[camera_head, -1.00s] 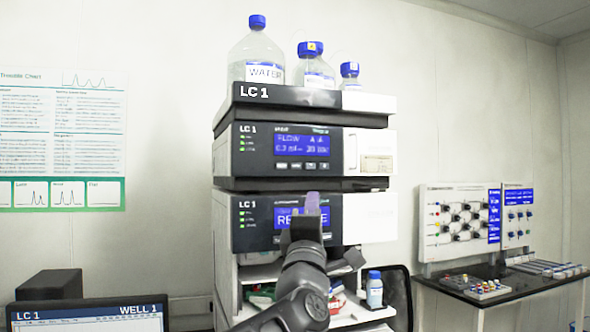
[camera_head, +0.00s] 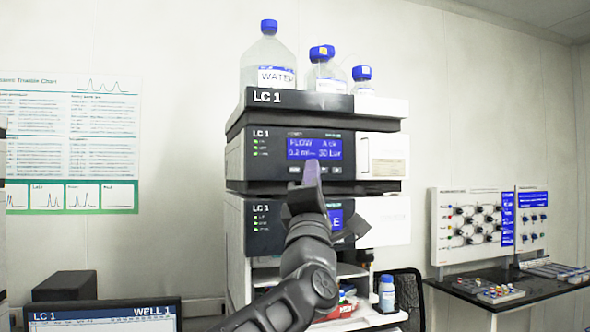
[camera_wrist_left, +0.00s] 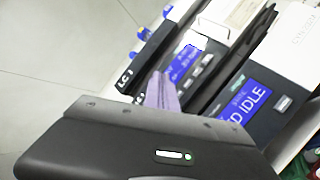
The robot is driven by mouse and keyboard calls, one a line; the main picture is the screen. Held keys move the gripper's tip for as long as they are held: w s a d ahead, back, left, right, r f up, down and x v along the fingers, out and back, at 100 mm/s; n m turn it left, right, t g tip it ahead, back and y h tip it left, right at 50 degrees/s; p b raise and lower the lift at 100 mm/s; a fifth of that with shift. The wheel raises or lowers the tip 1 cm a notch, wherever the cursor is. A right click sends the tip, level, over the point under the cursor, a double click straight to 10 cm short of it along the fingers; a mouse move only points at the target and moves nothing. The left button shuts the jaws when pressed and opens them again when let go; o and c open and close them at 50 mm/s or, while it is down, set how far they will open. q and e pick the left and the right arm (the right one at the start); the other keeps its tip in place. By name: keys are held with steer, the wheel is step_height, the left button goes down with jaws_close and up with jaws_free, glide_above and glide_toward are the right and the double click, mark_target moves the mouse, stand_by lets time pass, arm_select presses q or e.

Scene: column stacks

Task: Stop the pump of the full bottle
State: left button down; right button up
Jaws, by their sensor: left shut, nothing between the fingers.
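The LC 1 column stack stands in the middle of the head view, with a WATER bottle (camera_head: 268,60) and two smaller blue-capped bottles (camera_head: 325,70) (camera_head: 362,80) on its top tray. The upper module, a pump (camera_head: 270,152), has a blue display (camera_head: 314,149) reading FLOW, about 0.2 ml and 30 bar, with a row of small buttons (camera_head: 337,170) below it. My left gripper (camera_head: 312,172) is shut and empty, its purplish fingertips in front of that button row. Whether they touch is unclear. The fingers (camera_wrist_left: 160,92) also show in the left wrist view. My right gripper is out of view.
A lower module (camera_head: 270,225) has a display partly hidden by my arm; the left wrist view shows IDLE on it. A small blue-capped bottle (camera_head: 387,293) stands below. A monitor (camera_head: 105,315) is at lower left, a side bench (camera_head: 470,290) at right.

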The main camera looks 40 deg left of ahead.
mark_target(298, 174)
arm_select(q)
steer(key=shift+w+a+p, duration=0.3)
steer(key=shift+w+a, duration=0.45)
steer(key=shift+a, duration=0.3)
steer(key=shift+w+a+p, duration=0.3)
steer(key=shift+w+a, duration=0.4)
steer(key=shift+a, duration=0.35)
steer(key=shift+w+a+p, duration=0.3)
steer(key=shift+w+a, duration=0.45)
steer(key=shift+a, duration=0.3)
steer(key=shift+a, duration=0.15)
steer(key=shift+w+a+f, duration=0.1)
steer(key=shift+w, duration=0.05)
steer(key=shift+w+a, duration=0.1)
steer(key=shift+w+a+b, duration=0.2)
steer(key=shift+a+b, duration=0.1)
steer(key=shift+a, duration=0.05)
steer(key=shift+d, duration=0.1)
stand_by(0.5)
steer(key=shift+s+d+b, duration=0.35)
steer(key=shift+d+b, duration=0.1)
steer(key=shift+b, duration=0.1)
steer(key=shift+s+d, duration=0.1)
